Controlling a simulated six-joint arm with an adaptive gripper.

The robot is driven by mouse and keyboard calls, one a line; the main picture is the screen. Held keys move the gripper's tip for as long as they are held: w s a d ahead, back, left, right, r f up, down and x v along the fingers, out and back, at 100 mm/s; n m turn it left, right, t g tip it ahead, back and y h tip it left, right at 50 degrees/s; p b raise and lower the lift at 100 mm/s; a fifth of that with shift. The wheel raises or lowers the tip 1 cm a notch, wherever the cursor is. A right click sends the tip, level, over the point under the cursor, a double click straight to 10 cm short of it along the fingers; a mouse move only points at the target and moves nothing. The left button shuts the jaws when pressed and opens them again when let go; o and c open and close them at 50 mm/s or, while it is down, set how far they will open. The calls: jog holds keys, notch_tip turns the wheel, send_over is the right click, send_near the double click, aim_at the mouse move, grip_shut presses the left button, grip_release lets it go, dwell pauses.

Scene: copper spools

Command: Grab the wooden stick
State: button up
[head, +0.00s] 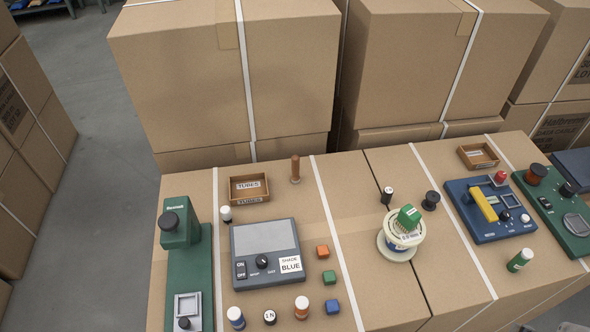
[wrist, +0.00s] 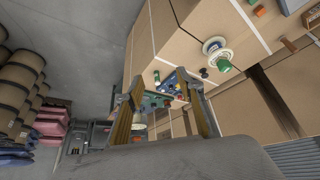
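The wooden stick (head: 295,168) is a short brown peg. It stands upright on the cardboard-box top, right of the small wooden tray labelled TUBES (head: 249,188). In the wrist view a small brown stick shape (wrist: 288,45) near the upper right looks like the same peg. My gripper (wrist: 158,82) shows in the wrist view with its two fingers spread apart and nothing between them. It is well away from the stick, and it is not in the head view.
Tall cardboard boxes (head: 225,75) stand close behind the stick. The grey device (head: 265,240) is in front of it. A white spool with a green top (head: 401,240) stands to the right, and coloured blocks (head: 329,277) lie nearby. The box top right of the stick is clear.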

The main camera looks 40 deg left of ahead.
jog(key=shift+w, duration=0.1)
jog(key=shift+c, duration=0.6)
jog(key=w+a+n+t+y, duration=0.1)
jog(key=w+a, duration=0.3)
jog(key=w, duration=0.5)
jog(key=w+a+n+t+y, duration=0.1)
jog(key=w+a+n, duration=0.1)
jog(key=w+a, duration=0.45)
jog(key=w+a+f+n+t+y, duration=0.15)
jog(key=w+a+f, duration=0.35)
jog(key=w+a, duration=0.6)
jog(key=w+a+f+n+y, duration=0.2)
jog(key=a+f, duration=0.3)
jog(key=a, duration=0.3)
jog(key=w+a+f+n+y, duration=0.1)
jog(key=a+f, duration=0.3)
jog(key=a, duration=0.4)
jog(key=n+y, duration=0.3)
jog(key=y, duration=0.1)
send_near(296, 169)
jog(key=shift+g, duration=0.35)
jog(key=w, duration=0.1)
jog(key=w+f, duration=0.1)
jog(key=w+a, duration=0.1)
jog(key=shift+w+f, duration=0.3)
jog(key=shift+s+a+f, duration=0.3)
jog(key=shift+a+f, duration=0.05)
